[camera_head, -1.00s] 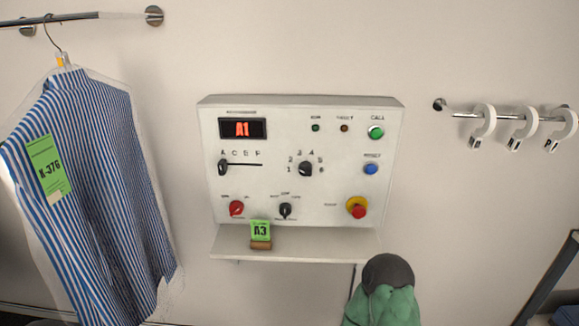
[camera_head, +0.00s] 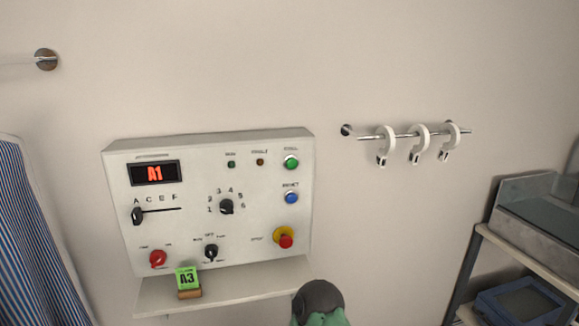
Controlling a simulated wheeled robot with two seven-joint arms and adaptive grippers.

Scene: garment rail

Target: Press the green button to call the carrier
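The green button (camera_head: 291,162) is at the upper right of a white control panel (camera_head: 262,240) on the wall, under a small label. It looks unobstructed and nothing touches it. The panel's display (camera_head: 155,173) reads A1 in red. A blue button (camera_head: 292,197) sits below the green one, and a red mushroom button on a yellow base (camera_head: 284,238) is lower still. No carrier shows at the panel.
A green tag reading A3 (camera_head: 188,279) stands on the panel's shelf (camera_head: 240,282). Striped shirt (camera_head: 35,240) at left, hook rail (camera_head: 400,136) and rack (camera_head: 520,248) at right.

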